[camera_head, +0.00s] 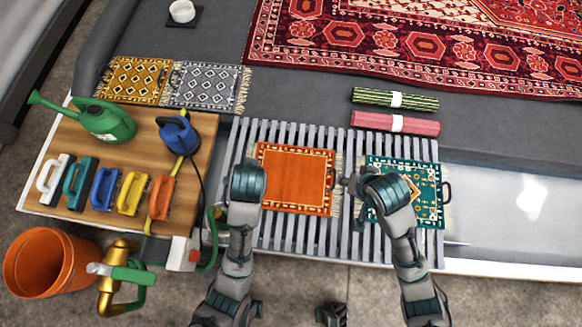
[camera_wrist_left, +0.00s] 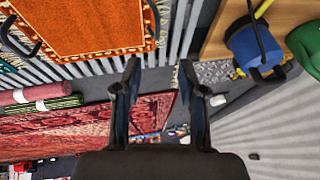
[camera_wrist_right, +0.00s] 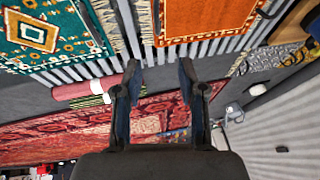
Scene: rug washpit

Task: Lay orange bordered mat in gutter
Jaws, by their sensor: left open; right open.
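The orange bordered mat (camera_head: 297,180) lies flat on a slatted grate, with fringe on its right edge. It also shows in the left wrist view (camera_wrist_left: 85,22) and the right wrist view (camera_wrist_right: 205,18). The gutter seems to be the pale, shiny channel (camera_head: 500,205) running right from the grate. My left gripper (camera_wrist_left: 159,67) is open and empty; in the head view its hand covers the mat's left edge and hides its fingers. My right gripper (camera_wrist_right: 159,67) is open and empty; its hand is over the teal mat (camera_head: 432,213), right of the orange mat.
The slatted grate (camera_head: 322,235) runs under both mats. Green and pink rolls (camera_head: 372,121) lie behind it, before a large red rug (camera_head: 400,45). A wooden board (camera_head: 75,140) with brushes, a green can (camera_head: 105,120) and a blue container (camera_head: 178,135) is left. The right channel is clear.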

